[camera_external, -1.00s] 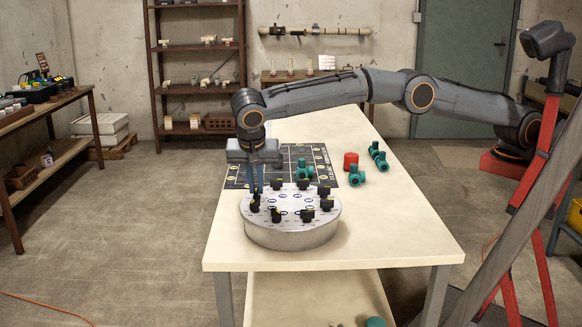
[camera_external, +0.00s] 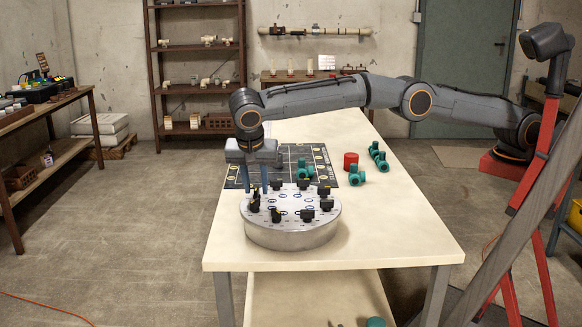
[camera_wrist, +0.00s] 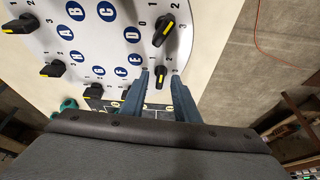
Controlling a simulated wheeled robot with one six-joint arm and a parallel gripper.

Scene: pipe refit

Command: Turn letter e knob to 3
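The letter E label (camera_wrist: 134,60) is a blue disc on the round grey knob panel (camera_external: 290,238). In the external view my gripper (camera_external: 254,190) points down over the panel's left rear edge. Whether the fingertips reach down beside the knob is hard to tell.
The D knob (camera_wrist: 164,30) is close by, above the E knob in the wrist view. Several other black knobs ring the panel. A dark marked mat (camera_external: 235,177), green pipe fittings (camera_external: 356,175) and a red cap (camera_external: 351,160) lie behind it on the table (camera_external: 400,225).

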